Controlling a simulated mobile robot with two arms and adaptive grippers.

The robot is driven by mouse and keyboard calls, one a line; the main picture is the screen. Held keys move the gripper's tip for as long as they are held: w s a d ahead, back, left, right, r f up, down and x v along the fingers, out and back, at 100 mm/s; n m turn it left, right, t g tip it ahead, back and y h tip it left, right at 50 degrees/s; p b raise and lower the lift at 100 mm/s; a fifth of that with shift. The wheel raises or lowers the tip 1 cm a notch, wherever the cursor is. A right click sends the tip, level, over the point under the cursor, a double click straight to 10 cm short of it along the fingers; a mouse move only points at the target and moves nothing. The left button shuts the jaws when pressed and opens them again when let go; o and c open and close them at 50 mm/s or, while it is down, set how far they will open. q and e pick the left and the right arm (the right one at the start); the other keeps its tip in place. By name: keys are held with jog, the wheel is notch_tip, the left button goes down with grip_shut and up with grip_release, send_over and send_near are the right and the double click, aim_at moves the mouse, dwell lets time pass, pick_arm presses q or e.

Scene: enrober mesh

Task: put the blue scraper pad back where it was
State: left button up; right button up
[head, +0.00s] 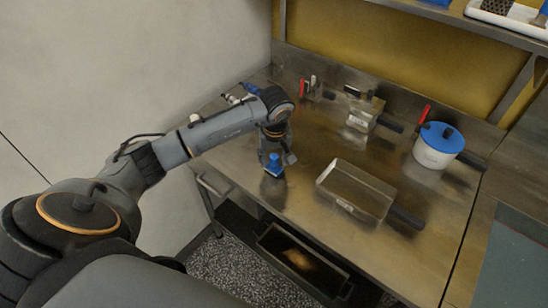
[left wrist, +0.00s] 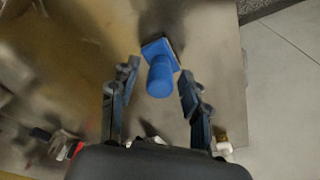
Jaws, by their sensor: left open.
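The blue scraper pad (head: 272,165) has a square base and a round knob grip. It stands on the steel table near the front left edge, and it also shows in the left wrist view (left wrist: 160,76). My left gripper (head: 279,152) points down over it from the left. In the left wrist view its fingers (left wrist: 158,78) are open, one on each side of the blue knob, with a gap visible on both sides. The pad's underside is hidden. My right gripper is not in view.
A rectangular metal pan (head: 338,194) with a dark handle lies right of the pad. A smaller metal container (head: 358,122) and a white pot with a blue lid (head: 438,139) stand farther back. A shelf holding a white tray (head: 509,20) overhangs at upper right.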

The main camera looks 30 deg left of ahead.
aim_at(275, 172)
pick_arm(q)
jog(key=shift+r, duration=0.55)
notch_tip(275, 172, up, 11)
jog(key=s+d+b, duration=0.1)
jog(key=b, duration=0.2)
jog(key=shift+s, duration=0.2)
